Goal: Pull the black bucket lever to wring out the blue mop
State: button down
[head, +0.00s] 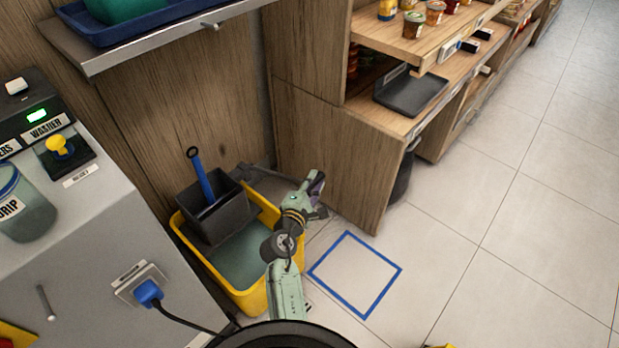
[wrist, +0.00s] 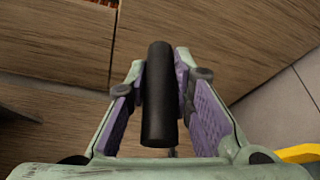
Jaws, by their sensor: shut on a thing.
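The black lever (head: 262,174) reaches right from the dark wringer box (head: 216,212) on the yellow bucket (head: 262,292). Its far end is hidden behind my gripper (head: 315,190). In the wrist view, the lever's black round handle (wrist: 159,105) lies between the purple pads of my gripper (wrist: 161,72), which is shut on it. The blue mop (head: 200,176) stands in the wringer with its blue handle leaning up and left. The mop's head is hidden inside the box. Greyish water (head: 243,258) shows in the bucket.
A wooden shelf unit (head: 330,155) stands close behind and right of my gripper. A grey machine (head: 75,265) stands left of the bucket, with a cabled blue plug (head: 148,292). A metal shelf (head: 160,36) overhangs above. The tiled floor right of the blue square (head: 384,292) is clear.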

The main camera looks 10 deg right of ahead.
jog(key=shift+s+f, duration=0.1)
jog(key=shift+f, duration=0.4)
jog(key=c, duration=1.4)
grip_release()
jog(key=shift+r, duration=0.1)
jog(key=v, duration=0.7)
jog(key=shift+s+a+r, duration=0.1)
jog(key=shift+s+a, duration=0.1)
jog(key=shift+a, duration=0.05)
